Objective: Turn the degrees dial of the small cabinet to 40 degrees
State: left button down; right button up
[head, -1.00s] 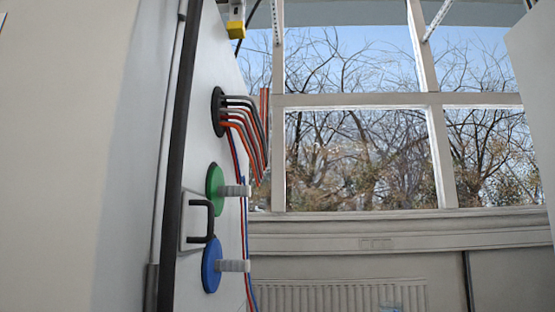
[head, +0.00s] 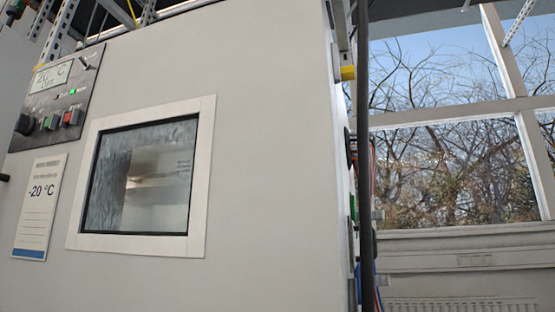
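A light grey cabinet (head: 270,130) with a framed window (head: 140,175) in its front fills the left and middle of the head view. I cannot tell if it is the small cabinet. At the upper left is its dark control panel (head: 80,85), with a lit display (head: 52,77) that seems to read 20 °C with OFF below it. A round black dial (head: 24,124) sits at the panel's lower left; its setting and scale are too small to read. Neither of my grippers shows.
A label reading -20 °C (head: 40,205) is on the cabinet front below the panel. Small coloured buttons (head: 62,120) sit beside the dial. Cables and green and blue fittings (head: 355,210) stick out on the cabinet's right side. A large window (head: 450,140) is behind.

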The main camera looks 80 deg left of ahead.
aim_at(25, 124)
jog(key=u, duration=3.55)
